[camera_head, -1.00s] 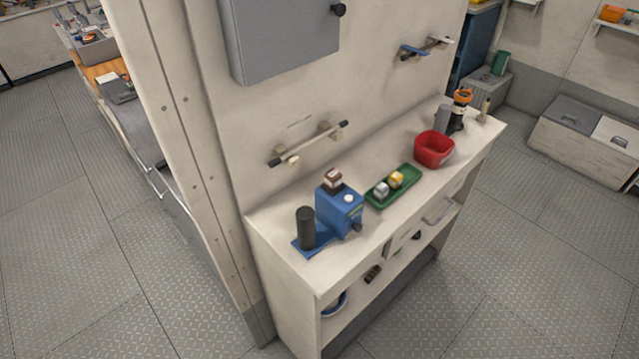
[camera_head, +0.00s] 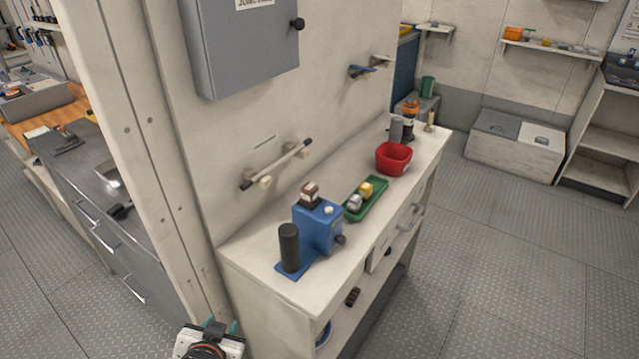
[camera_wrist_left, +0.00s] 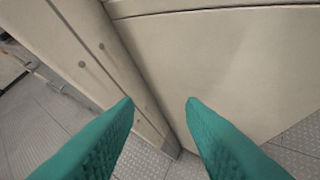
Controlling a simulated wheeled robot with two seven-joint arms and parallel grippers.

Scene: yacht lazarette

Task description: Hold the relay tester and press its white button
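The relay tester (camera_head: 319,228) is a blue box on the white counter, with a blue base plate carrying an upright black cylindrical grip (camera_head: 289,247) at its left. Its white button (camera_head: 328,210) is on the top face, beside a brown and white block (camera_head: 309,194). A black knob shows on its right side. My left gripper (camera_head: 221,325) is at the bottom edge of the head view, below and left of the tester, apart from it. In the left wrist view its teal fingers (camera_wrist_left: 160,103) are spread with nothing between them. My right gripper is out of view.
The counter (camera_head: 385,216) also holds a green tray (camera_head: 352,214) with small silver and yellow items, a red bin (camera_head: 393,158) and an orange-topped tool (camera_head: 409,119). A rail (camera_head: 277,165) and a grey cabinet (camera_head: 243,45) are on the wall above. The counter's front strip is clear.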

